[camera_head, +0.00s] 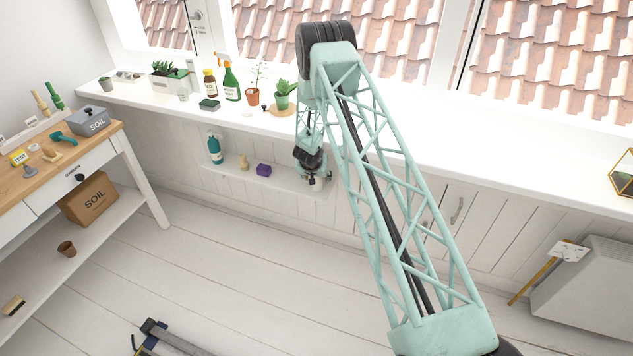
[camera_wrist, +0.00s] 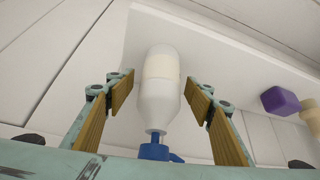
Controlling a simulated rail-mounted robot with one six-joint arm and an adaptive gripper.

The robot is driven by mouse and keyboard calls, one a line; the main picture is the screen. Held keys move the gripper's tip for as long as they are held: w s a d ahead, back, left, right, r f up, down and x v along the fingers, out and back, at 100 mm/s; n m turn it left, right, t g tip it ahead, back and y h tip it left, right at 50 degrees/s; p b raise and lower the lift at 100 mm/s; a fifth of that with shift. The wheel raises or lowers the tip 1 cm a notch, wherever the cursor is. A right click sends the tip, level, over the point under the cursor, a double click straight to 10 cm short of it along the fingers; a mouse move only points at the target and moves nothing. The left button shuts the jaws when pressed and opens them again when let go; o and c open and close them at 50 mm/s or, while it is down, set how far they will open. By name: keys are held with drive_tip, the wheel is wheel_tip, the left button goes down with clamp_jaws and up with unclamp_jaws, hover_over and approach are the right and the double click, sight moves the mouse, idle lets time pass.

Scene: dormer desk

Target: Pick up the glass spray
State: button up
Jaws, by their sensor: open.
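A white bottle with a pale label band (camera_wrist: 160,68) and a blue top (camera_wrist: 154,150) stands out in the wrist view; I take it to be the glass spray, though no lettering is readable. My gripper (camera_wrist: 161,92) is open, with one finger on each side of the bottle. A gap shows between each finger and the bottle in this view. In the head view my gripper (camera_head: 314,175) is down at the right end of the low white shelf, and the bottle is mostly hidden there.
The low shelf also holds a purple block (camera_head: 263,170), a tan object (camera_head: 244,162) and a teal bottle (camera_head: 214,149) to the left. Above it, the windowsill carries a green spray bottle (camera_head: 231,82), a brown bottle (camera_head: 210,83) and potted plants (camera_head: 282,95).

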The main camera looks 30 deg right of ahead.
drive_tip(key=c, duration=1.2)
drive_tip(key=shift+o, duration=0.2)
drive_tip(key=shift+r, duration=0.3)
drive_tip(key=shift+s+a+p, duration=0.1)
drive_tip(key=shift+p, duration=0.2)
drive_tip(key=s+a+p, duration=0.1)
drive_tip(key=s+a, duration=0.9)
drive_tip(key=s, duration=0.4)
drive_tip(key=shift+s+a, duration=0.15)
drive_tip(key=shift+s, duration=0.05)
